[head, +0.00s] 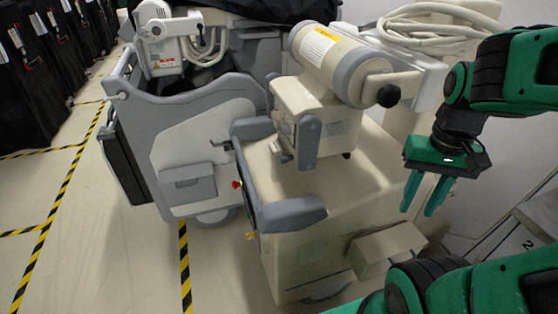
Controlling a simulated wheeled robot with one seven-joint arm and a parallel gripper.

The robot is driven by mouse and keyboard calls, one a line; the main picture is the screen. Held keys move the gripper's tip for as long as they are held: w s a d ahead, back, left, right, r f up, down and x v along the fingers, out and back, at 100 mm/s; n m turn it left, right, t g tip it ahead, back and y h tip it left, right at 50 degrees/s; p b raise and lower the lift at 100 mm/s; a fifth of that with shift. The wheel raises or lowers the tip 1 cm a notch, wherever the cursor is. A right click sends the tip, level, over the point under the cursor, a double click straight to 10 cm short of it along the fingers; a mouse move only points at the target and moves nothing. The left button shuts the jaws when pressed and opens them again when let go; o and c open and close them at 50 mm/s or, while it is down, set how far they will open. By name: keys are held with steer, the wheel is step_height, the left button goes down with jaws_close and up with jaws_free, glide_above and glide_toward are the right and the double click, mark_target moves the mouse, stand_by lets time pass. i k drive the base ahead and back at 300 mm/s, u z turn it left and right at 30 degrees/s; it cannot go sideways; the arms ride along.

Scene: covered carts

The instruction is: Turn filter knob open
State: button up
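A black round knob (389,95) sits at the right end of the cream and grey cylinder (320,50) on top of the cream mobile unit (300,180). No label marks it, so I cannot tell whether it is the filter knob or how far it is turned. My green gripper (418,210) points downward to the right of the unit, below and right of the black knob and apart from it. Its two fingers are spread with nothing visible between them.
A grey and cream cart (190,140) stands left of the unit, partly under a dark cover (240,10). A coiled cable (430,25) lies behind the cylinder. A grey handle (290,214) juts from the unit's front. Floor with yellow-black tape (70,180) is clear at left.

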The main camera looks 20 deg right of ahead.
mark_target(284, 159)
steer(key=z, duration=1.6)
steer(key=k, duration=1.1)
steer(key=u, duration=1.55)
steer(key=i, duration=1.05)
